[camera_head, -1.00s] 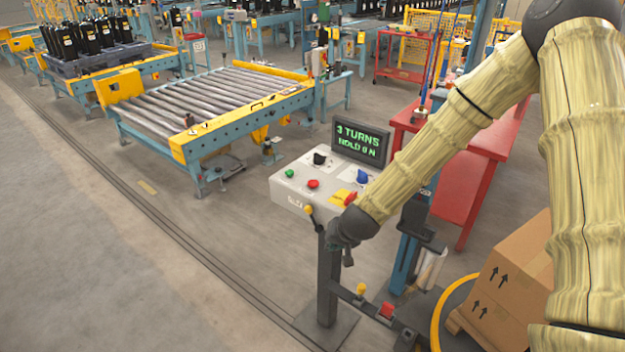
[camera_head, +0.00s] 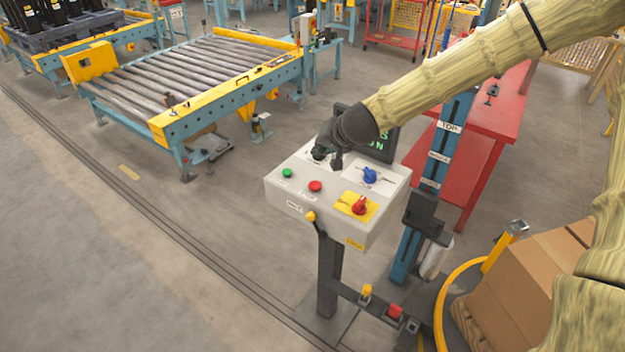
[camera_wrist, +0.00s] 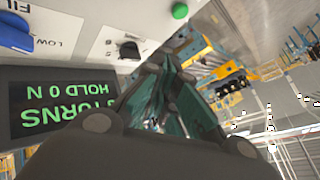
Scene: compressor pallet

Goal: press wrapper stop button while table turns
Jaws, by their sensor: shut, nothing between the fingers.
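The grey control box (camera_head: 285,200) stands on a post in the head view. A round red button (camera_head: 315,186) is on its top, beside a green button (camera_head: 287,173). A red knob (camera_head: 360,204) sits on a yellow plate nearer the front right. My gripper (camera_head: 337,165) is shut and empty, over the back of the box by the black knob (camera_head: 318,153), behind the red button and apart from it. It partly covers the display (camera_head: 380,143). In the wrist view the display (camera_wrist: 60,105) reads "TURNS" and "HOLD 0 N", upside down; the red button is out of sight there.
A blue knob (camera_head: 370,175) is on the box, right of my gripper. Cartons (camera_head: 530,285) stand at the lower right by a yellow curved rail (camera_head: 440,310). A blue mast (camera_head: 430,190) and red table (camera_head: 480,120) are behind. A roller conveyor (camera_head: 190,75) is at left.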

